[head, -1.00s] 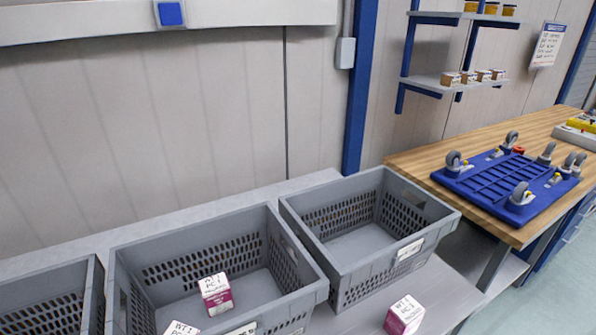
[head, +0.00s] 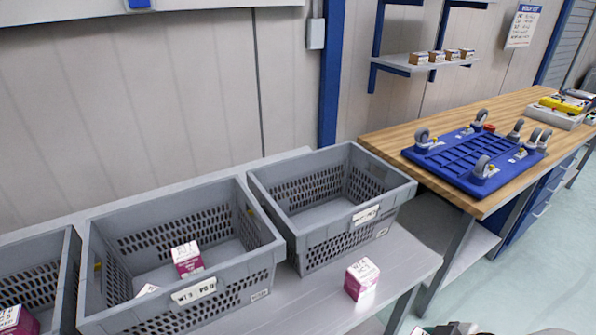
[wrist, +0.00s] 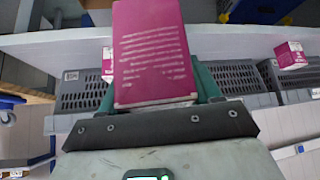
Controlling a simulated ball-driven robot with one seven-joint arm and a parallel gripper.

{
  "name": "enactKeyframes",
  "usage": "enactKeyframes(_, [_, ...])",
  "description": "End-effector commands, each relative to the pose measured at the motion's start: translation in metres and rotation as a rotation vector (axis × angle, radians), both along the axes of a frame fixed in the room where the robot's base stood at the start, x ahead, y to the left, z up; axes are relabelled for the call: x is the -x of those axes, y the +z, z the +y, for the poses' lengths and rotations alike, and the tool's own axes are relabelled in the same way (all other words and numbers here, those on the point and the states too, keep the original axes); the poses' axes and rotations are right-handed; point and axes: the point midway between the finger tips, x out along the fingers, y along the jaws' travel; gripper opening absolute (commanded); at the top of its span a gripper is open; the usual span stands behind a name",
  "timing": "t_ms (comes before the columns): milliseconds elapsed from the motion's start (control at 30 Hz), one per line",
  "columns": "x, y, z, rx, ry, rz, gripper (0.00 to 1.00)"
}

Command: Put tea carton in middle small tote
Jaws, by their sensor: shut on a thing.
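My gripper (wrist: 156,75) is shut on a magenta tea carton (wrist: 152,50) with pale print, in the wrist view. Green fingers flank the carton's lower part. The grey middle tote (head: 262,256) stands between two other totes in the head view. A white-topped magenta carton (head: 187,260) lies inside it, and another carton (head: 147,291) is partly hidden by its front wall. The held carton cannot be made out in the head view, so its distance from the middle tote cannot be told.
The right tote (head: 397,192) looks empty. The left tote (head: 68,262) is cut off, with a carton (head: 18,320) at its front. A loose carton (head: 361,279) sits on the grey shelf (head: 415,256). A wooden bench (head: 385,150) with a blue wheeled dolly (head: 470,158) stands at right.

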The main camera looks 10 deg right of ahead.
Motion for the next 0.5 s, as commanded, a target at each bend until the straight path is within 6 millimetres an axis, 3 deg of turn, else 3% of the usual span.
enactKeyframes(267, [-0.024, -0.043, 0.006, -0.001, -0.166, 0.005, 0.19])
enactKeyframes(500, [-0.053, -0.117, 0.023, 0.002, -0.412, 0.009, 0.19])
